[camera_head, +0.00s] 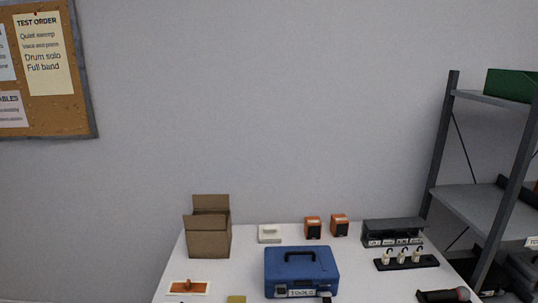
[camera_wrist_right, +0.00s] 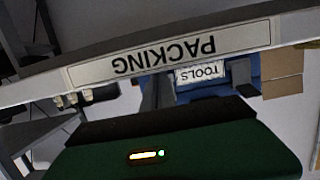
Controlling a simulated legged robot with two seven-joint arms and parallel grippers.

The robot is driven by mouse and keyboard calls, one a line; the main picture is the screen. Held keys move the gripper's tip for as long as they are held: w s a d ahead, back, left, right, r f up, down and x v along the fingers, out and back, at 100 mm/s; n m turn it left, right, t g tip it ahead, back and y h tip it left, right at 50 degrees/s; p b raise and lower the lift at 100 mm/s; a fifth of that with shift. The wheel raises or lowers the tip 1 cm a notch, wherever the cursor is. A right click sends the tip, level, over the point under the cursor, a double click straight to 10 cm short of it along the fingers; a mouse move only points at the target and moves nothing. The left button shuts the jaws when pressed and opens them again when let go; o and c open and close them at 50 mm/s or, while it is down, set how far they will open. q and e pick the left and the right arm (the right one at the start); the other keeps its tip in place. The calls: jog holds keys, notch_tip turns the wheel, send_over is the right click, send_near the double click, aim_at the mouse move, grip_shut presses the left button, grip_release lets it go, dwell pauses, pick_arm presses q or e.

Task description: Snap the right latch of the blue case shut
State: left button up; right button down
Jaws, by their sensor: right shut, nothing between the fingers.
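The blue case (camera_head: 302,262) stands on the white table with its lid down and a handle on top. Its front bears a TOOLS label. The left latch (camera_head: 281,291) is a dark piece against the front. The right latch (camera_head: 325,295) seems to stick out from the front, cut by the lower picture edge. In the right wrist view, turned upside down, the case front (camera_wrist_right: 215,90) and the left latch (camera_wrist_right: 243,76) show beyond the table edge. My right gripper (camera_wrist_right: 157,80) appears shut and empty, apart from the case, hiding the right latch area. My left gripper is out of view.
A table edge with a PACKING label (camera_wrist_right: 170,52) lies close to the right gripper. A cardboard box (camera_head: 208,238) stands left of the case. A grey unit (camera_head: 393,230) and a black rack (camera_head: 407,262) stand right.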

jog(key=shift+w+r+b, duration=0.15)
jog(key=shift+w+r, duration=0.05)
jog(key=shift+w, duration=0.3)
jog(key=shift+w+r+b, duration=0.15)
jog(key=shift+w, duration=0.35)
jog(key=shift+s, duration=0.1)
dwell(0.3)
jog(key=shift+f+p+v, duration=0.25)
jog(key=shift+p+v, duration=0.2)
jog(key=shift+v, duration=0.5)
jog(key=shift+f+p+v, duration=0.2)
jog(key=shift+p+v, duration=0.2)
jog(key=shift+v, duration=0.6)
jog(key=shift+f+p+v, duration=0.2)
jog(key=shift+v, duration=0.55)
jog(key=shift+f+p+v, duration=0.15)
jog(key=shift+v, duration=0.6)
jog(key=shift+s+f, duration=0.1)
